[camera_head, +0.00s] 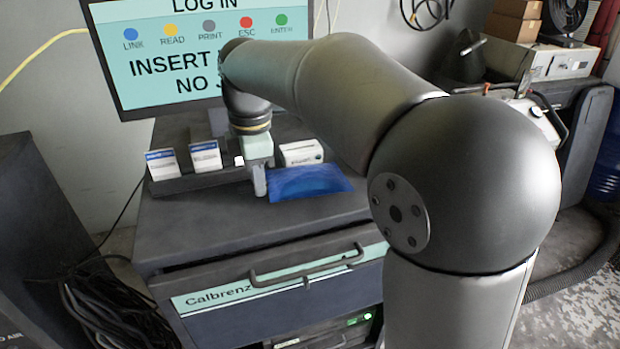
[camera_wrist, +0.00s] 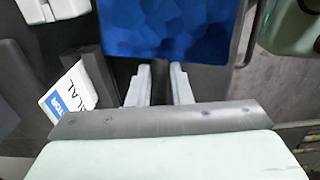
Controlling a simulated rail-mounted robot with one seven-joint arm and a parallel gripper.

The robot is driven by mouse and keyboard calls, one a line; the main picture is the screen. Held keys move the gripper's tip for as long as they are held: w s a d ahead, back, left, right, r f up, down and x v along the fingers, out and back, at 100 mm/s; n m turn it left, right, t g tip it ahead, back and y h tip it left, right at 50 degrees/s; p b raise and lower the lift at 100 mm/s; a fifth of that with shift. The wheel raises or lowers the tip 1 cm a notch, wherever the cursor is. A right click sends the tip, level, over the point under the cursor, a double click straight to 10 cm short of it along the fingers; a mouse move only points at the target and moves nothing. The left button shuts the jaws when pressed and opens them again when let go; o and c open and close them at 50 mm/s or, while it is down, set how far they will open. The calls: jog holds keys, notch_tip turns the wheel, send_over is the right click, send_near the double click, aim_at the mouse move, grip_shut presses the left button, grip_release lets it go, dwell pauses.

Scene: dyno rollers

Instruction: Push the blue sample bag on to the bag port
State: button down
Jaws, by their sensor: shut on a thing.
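The blue sample bag (camera_head: 312,182) hangs out over the cart top to the right of my gripper (camera_head: 260,182) in the head view. In the wrist view the bag (camera_wrist: 180,30) fills the top middle, beyond the fingertips. My gripper (camera_wrist: 160,88) has its two pale fingers closed on a narrow dark strip at the bag's near end. The bag looks flat and roughly level. I cannot tell from the head view whether it touches the cart top. I cannot pick out the bag port with certainty in either view.
A dark rack (camera_head: 200,182) with white-and-blue cards (camera_head: 205,156) stands left of my gripper. A small white box (camera_head: 301,153) sits just behind the bag. A monitor (camera_head: 150,70) stands behind. The front of the cart top (camera_head: 210,232) is clear.

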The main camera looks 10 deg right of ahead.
jog(key=shift+w+r+p, duration=0.15)
jog(key=shift+r+p, duration=1.8)
jog(key=shift+r, duration=0.4)
jog(key=shift+d, duration=0.1)
